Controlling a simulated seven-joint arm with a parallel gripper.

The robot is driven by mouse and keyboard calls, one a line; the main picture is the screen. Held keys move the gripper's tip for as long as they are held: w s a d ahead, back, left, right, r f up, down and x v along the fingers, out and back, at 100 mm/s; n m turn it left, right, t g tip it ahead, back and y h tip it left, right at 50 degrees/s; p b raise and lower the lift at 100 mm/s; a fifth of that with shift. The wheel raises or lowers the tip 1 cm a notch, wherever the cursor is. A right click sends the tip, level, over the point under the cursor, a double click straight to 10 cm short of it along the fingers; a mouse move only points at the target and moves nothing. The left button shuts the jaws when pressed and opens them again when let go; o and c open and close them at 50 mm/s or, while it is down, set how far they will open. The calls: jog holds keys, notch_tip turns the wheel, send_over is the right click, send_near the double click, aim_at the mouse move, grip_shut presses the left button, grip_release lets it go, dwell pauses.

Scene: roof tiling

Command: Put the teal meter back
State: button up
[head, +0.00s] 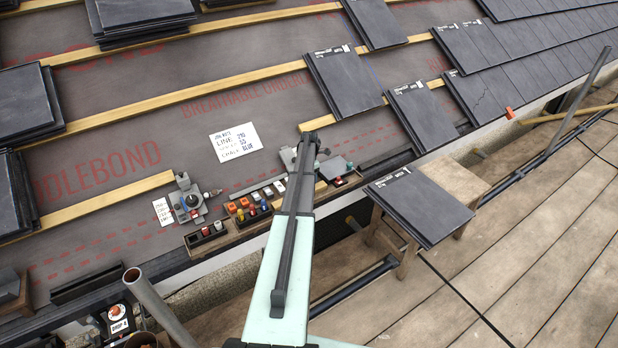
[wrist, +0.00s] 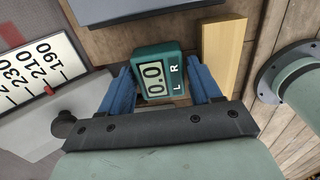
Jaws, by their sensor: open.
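The teal meter (wrist: 159,74), a small box with a "0.0" display and the letters L and R, shows in the wrist view. It lies between the two blue fingers of my gripper (wrist: 165,82), one finger on each side. The fingers are open; whether either touches the meter cannot be told. In the head view my arm reaches over the wooden tray area, and it hides the meter and the fingertips there.
In the wrist view a pale wooden strip (wrist: 222,50) stands right of the meter, a dark slab (wrist: 130,8) lies beyond it, and a numbered scale (wrist: 35,65) is at left. In the head view a tray of coloured items (head: 252,212) lies left of my arm, and a tile-topped stool (head: 418,205) stands right.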

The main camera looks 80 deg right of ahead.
notch_tip(320, 180, up, 12)
dwell(0.6)
jog(key=shift+r, duration=0.1)
